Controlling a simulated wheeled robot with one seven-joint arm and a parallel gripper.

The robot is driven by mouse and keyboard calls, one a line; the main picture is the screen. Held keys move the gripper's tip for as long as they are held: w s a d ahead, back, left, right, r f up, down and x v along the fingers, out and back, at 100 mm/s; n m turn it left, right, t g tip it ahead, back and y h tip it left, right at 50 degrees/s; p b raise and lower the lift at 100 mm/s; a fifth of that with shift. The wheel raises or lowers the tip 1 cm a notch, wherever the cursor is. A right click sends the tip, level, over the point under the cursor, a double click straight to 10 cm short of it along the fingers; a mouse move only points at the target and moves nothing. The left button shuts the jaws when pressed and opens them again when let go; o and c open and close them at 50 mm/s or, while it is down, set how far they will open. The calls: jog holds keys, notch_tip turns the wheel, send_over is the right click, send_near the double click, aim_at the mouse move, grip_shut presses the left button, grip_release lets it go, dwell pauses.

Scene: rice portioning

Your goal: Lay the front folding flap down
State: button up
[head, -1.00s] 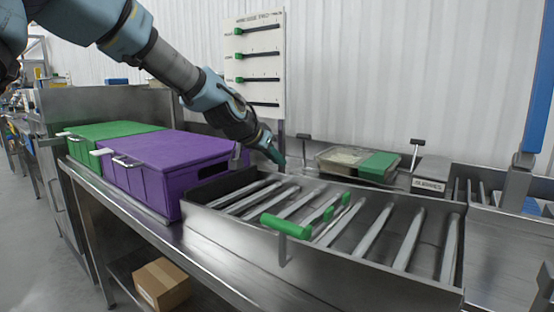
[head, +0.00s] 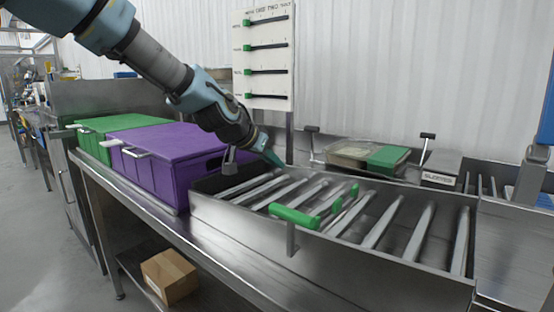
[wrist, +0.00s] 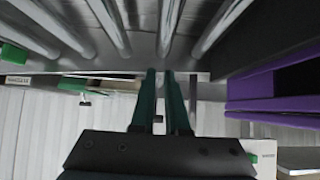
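The front folding flap seems to be the upright steel front wall (head: 345,250) of the roller bed, in the head view. A green bar handle (head: 293,216) stands on a post at its top edge. My gripper (head: 277,161) is over the back left of the roller bed, behind the flap and apart from its handle. In the wrist view my gripper's green fingers (wrist: 160,72) are almost together, with only a thin gap and nothing seen between them. Their tips point toward the rollers (wrist: 168,28); I cannot tell whether they touch anything.
A purple lidded bin (head: 175,165) and a green bin (head: 112,128) stand left of the roller bed. A tray with a green part (head: 388,158) and a scale-like box (head: 441,166) are behind. A slider board (head: 265,60) stands at the back. A cardboard box (head: 169,277) is below.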

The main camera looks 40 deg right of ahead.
jog(key=shift+s+a+f, duration=0.15)
jog(key=shift+a+f, duration=0.1)
jog(key=shift+a, duration=0.25)
jog(key=shift+s+a+f, duration=0.1)
jog(key=shift+a+f, duration=0.1)
jog(key=shift+a, duration=0.3)
jog(key=o, duration=1.1)
jog(key=p+v, duration=0.4)
jog(key=p, duration=0.1)
jog(key=shift+w+d+r, duration=0.1)
jog(key=shift+r, duration=0.05)
jog(key=p+v, duration=0.2)
jog(key=shift+r+p, duration=0.1)
jog(key=shift+p, duration=0.25)
jog(key=shift+a+r+p, duration=0.15)
jog(key=shift+a+p, duration=0.3)
jog(key=shift+a, duration=0.05)
jog(key=shift+s, duration=0.2)
